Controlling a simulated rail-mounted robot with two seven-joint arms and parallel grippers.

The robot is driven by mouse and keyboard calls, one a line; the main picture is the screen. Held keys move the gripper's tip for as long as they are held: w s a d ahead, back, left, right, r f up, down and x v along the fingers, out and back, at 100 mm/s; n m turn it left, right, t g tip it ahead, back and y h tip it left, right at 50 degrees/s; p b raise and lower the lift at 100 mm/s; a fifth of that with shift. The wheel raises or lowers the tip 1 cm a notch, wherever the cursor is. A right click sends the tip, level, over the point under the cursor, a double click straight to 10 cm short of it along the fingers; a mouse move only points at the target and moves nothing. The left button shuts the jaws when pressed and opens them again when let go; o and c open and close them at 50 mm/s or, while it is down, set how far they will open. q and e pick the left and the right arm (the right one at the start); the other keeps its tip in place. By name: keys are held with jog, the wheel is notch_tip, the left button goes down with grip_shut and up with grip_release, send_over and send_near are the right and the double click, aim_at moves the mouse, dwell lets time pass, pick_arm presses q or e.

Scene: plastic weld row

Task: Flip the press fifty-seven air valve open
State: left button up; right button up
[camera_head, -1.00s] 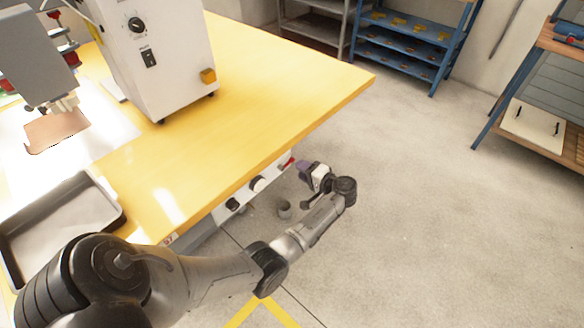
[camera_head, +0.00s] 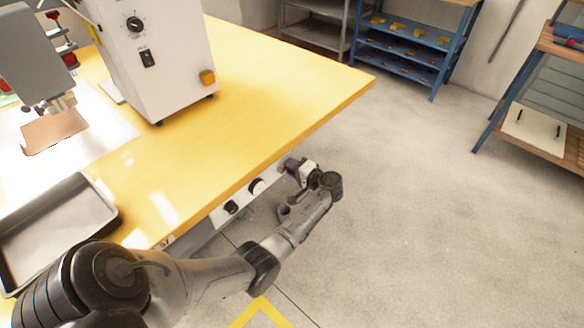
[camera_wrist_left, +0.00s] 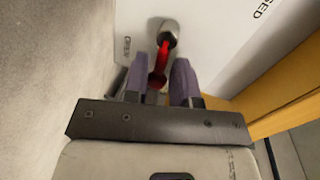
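The air valve's red lever (camera_wrist_left: 160,65) hangs down from a metal pivot (camera_wrist_left: 169,32) on a white panel in the left wrist view. The panel has the word OPEN to the left of the lever; lettering ending in "SED" shows at upper right. My left gripper (camera_wrist_left: 159,72) has its purple fingers on either side of the lever, with gaps visible; contact deeper in cannot be told. In the head view my left gripper (camera_head: 291,166) is at the panel under the table edge and hides the lever. My right gripper is not in view.
The yellow table (camera_head: 270,100) overhangs the panel just above my gripper. Black knobs (camera_head: 232,206) sit on the panel nearer me. A white machine (camera_head: 165,60) and a grey tray (camera_head: 50,225) stand on the table.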

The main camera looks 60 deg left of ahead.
pick_arm(q)
grip_shut()
jog(key=shift+f+m+p, duration=0.15)
jog(key=shift+m+p, duration=0.35)
jog(key=shift+p, duration=0.15)
jog(key=shift+o, duration=1.5)
grip_release()
jog(key=p+v, duration=0.4)
jog(key=v, duration=1)
jog(key=shift+w, duration=0.15)
